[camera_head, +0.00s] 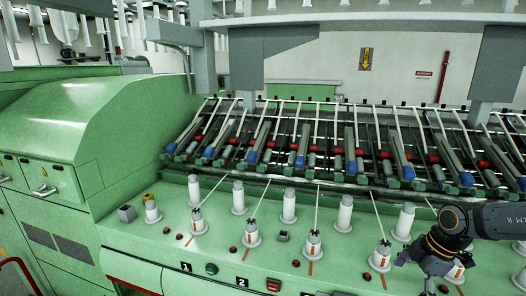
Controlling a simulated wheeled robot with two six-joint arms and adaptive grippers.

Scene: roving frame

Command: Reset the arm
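My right arm (490,220) comes in from the right edge, dark grey with a black and orange wrist. Its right gripper (416,272) hangs low over the front of the green machine, with its fingers apart and nothing visible between them. A bobbin (458,270) stands just behind and to the right of the gripper, partly hidden by it. Whether they touch cannot be told. My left arm and gripper are not in view.
The green spinning machine (130,232) has white bobbins, such as one (313,243) left of the gripper, standing on its ledge. Slanted rods with blue and red parts (300,150) rise behind. A green rounded housing (90,115) fills the left.

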